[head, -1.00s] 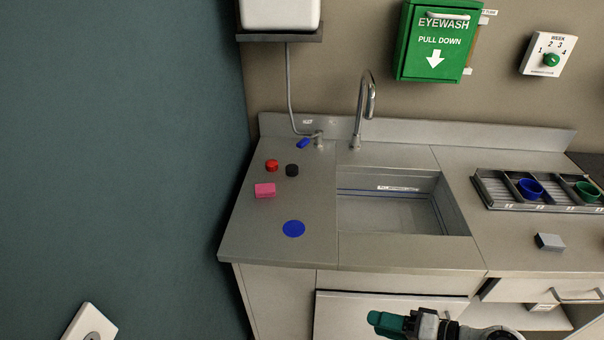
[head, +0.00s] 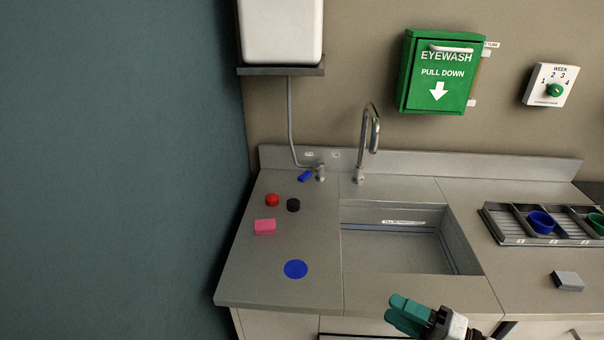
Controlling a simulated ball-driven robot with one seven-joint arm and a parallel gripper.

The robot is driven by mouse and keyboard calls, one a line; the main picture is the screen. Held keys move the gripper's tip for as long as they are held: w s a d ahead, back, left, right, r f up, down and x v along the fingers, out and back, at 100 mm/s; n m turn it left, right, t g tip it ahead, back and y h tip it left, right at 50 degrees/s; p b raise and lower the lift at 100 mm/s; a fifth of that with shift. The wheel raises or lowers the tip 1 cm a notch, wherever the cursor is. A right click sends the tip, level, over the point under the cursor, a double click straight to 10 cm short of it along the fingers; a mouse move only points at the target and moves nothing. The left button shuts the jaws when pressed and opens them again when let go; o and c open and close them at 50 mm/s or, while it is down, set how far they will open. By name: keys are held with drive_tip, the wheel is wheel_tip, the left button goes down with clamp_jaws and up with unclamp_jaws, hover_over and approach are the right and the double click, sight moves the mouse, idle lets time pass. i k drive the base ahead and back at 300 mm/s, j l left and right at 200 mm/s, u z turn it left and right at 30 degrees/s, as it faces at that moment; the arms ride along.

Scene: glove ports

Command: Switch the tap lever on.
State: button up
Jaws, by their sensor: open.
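The tap lever (head: 305,176) is a small blue handle on a metal valve (head: 321,172) at the back left of the counter. It points left and slightly toward me. A grey pipe runs from the valve up to a white tank on the wall. The curved metal spout (head: 372,130) stands just right of the valve, behind the sink. My gripper (head: 393,309), with teal fingers, is at the bottom of the view, near the counter's front edge. It is open and empty, well in front of and to the right of the lever.
A red cap (head: 272,200), a black cap (head: 293,205), a pink block (head: 265,227) and a flat blue disc (head: 296,269) are on the left counter. The sink basin (head: 398,248) is right of them. A divided tray (head: 510,233) and grey block (head: 567,281) are at right.

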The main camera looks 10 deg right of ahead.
sight(320, 165)
drive_tip(key=i, duration=1.4)
